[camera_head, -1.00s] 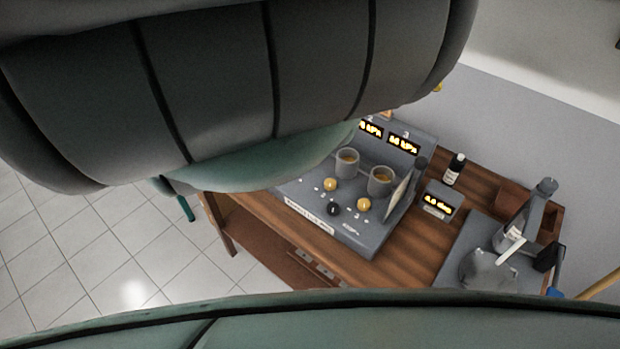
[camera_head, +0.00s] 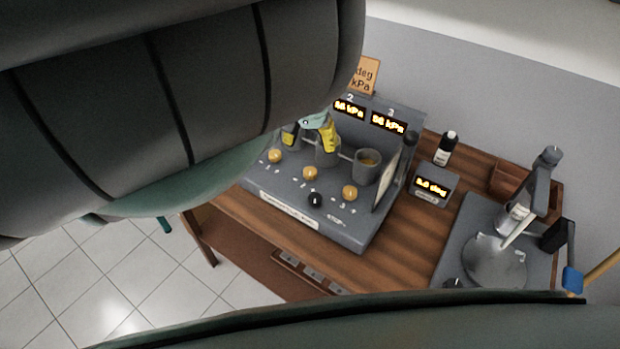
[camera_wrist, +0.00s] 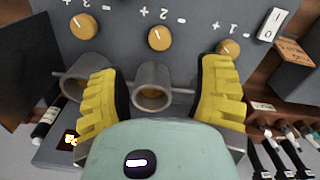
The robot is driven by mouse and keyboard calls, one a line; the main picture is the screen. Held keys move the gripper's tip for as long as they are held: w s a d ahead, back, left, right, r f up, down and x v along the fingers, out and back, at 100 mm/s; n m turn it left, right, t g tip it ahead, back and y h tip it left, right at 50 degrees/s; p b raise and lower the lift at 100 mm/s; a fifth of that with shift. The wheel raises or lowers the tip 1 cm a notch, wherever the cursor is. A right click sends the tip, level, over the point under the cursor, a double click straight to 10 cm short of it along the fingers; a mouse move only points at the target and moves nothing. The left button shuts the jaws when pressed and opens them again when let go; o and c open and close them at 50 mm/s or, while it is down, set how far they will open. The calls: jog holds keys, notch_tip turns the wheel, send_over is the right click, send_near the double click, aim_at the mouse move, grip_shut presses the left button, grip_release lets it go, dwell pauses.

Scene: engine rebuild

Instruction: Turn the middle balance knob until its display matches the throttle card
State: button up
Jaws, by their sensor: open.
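The grey balance panel (camera_head: 340,222) carries three yellow knobs in a row. The middle knob (camera_head: 309,173), marked 2, also shows in the wrist view (camera_wrist: 160,38) with a white pointer line. Display 2 (camera_head: 349,108) glows yellow in kPa; its digits are too blurred to read surely. An orange card (camera_head: 364,75) behind the panel shows "deg" and "kPa"; the rest of it is hidden by my arm. My gripper (camera_head: 310,132) is open and empty over the panel's cups. In the wrist view its yellow fingers (camera_wrist: 165,68) straddle the middle cup (camera_wrist: 152,97), with the middle knob beyond the fingertips.
Knob 1 (camera_head: 275,156) and knob 3 (camera_head: 349,192) flank the middle knob, and a black knob (camera_head: 315,200) sits in front. Display 3 (camera_head: 388,122) is lit. A small degree readout (camera_head: 432,186), a bottle (camera_head: 446,148) and a grey fixture (camera_head: 495,262) stand right on the wooden bench (camera_head: 408,235).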

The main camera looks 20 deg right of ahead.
aim_at(310, 170)
notch_tip(310, 170, down, 8)
jog(key=shift+d+f+b, duration=0.1)
jog(key=shift+d+b, duration=0.05)
jog(key=shift+b, duration=0.6)
jog(key=shift+f, duration=0.55)
grip_shut()
jog(key=shift+m, duration=0.3)
jog(key=m, duration=0.3)
jog(key=shift+m, duration=2.6)
